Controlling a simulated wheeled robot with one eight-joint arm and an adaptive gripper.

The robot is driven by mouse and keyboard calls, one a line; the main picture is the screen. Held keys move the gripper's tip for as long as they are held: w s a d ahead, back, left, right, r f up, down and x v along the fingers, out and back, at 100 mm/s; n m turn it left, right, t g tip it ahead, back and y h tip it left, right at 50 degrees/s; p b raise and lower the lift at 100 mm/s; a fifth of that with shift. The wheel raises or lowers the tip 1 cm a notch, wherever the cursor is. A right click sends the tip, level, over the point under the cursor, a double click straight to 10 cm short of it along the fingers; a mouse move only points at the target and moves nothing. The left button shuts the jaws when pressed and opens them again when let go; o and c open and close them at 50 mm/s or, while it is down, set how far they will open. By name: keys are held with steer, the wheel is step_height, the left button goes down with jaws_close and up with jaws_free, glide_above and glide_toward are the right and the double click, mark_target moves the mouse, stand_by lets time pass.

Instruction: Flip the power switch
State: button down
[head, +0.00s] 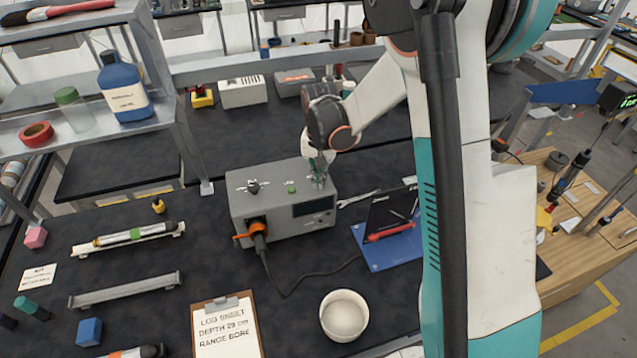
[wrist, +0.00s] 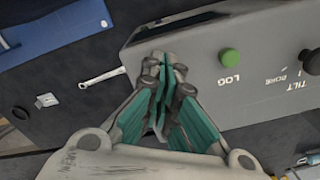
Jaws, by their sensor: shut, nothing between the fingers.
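A grey instrument box (head: 275,225) stands on the dark bench, with a small display on its front and an orange-collared plug with a black cable at its front left. It also shows in the wrist view (wrist: 262,40). On its top are a green button (wrist: 230,57) labelled LOG and a black selector knob (wrist: 312,62) beside the words BORE and TILT. My gripper (head: 318,182) is shut and points down at the right end of the box top. Its fingertips show in the wrist view (wrist: 166,62) and cover that spot. I cannot make out the power switch; the fingers may hide it.
A wrench (head: 357,198) lies right of the box, near a blue board (head: 372,262) bearing a red-handled tool. A clipboard (head: 228,335) and a white bowl (head: 344,316) lie in front. A metal shelf (head: 150,120) stands at the left. The bench behind the box is partly clear.

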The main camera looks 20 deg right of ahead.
steer(key=shift+f, duration=0.3)
steer(key=shift+r, duration=0.1)
steer(key=shift+r+p, duration=1.6)
steer(key=shift+r, duration=1.85)
